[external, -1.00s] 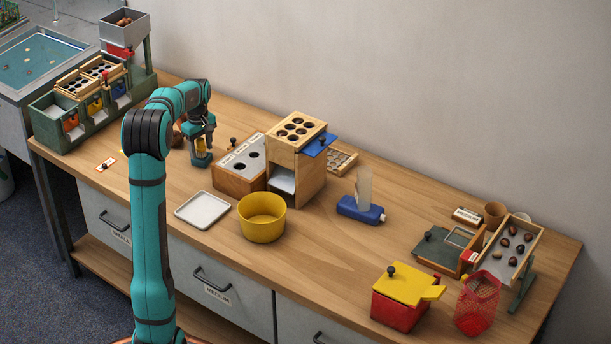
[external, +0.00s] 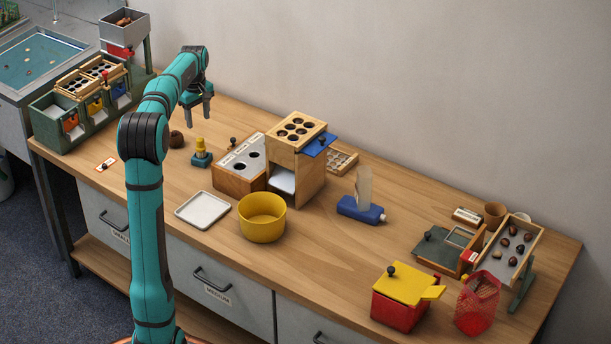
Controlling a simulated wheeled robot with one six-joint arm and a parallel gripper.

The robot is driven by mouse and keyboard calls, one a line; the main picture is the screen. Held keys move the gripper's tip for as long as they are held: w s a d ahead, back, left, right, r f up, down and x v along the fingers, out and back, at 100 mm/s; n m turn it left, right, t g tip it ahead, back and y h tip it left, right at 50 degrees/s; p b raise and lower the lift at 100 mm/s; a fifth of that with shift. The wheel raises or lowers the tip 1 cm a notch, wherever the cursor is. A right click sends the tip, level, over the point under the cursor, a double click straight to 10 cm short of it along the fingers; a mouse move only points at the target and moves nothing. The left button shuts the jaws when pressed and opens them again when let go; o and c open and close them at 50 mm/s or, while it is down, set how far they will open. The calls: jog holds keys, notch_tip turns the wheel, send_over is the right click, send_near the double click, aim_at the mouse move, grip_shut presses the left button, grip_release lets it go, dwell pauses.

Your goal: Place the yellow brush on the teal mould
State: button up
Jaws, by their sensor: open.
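The yellow brush (external: 200,145) stands upright on the teal mould (external: 201,160), a small block on the table left of the wooden box with round holes. My gripper (external: 197,116) is open and empty. It hangs above the brush, clear of it, with its fingers pointing down.
A dark brown round object (external: 176,139) sits left of the mould. The wooden box (external: 238,178), a white tray (external: 203,210) and a yellow bowl (external: 262,217) stand to the right and front. A green sorting stand (external: 95,115) is at the left. The table front of the mould is clear.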

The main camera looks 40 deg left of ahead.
jog(key=s+d+r+m+t+y, duration=0.1)
jog(key=s+d+r+m+t, duration=0.35)
jog(key=d+r, duration=0.5)
jog(key=s+d+r+m+t+y, duration=0.1)
jog(key=s+d+r+m+t, duration=0.35)
jog(key=d, duration=0.75)
jog(key=s+d+r+m+t+h, duration=0.1)
jog(key=s+d+r+m+t, duration=0.2)
jog(key=s+d, duration=0.4)
jog(key=s+d+r+m+t+h, duration=0.1)
jog(key=s+d+r+m+t, duration=0.3)
jog(key=s+d, duration=0.4)
jog(key=s+t, duration=0.1)
jog(key=s, duration=0.6)
jog(key=shift+s+d+r, duration=0.2)
jog(key=shift+s+r, duration=0.05)
jog(key=shift+s, duration=0.15)
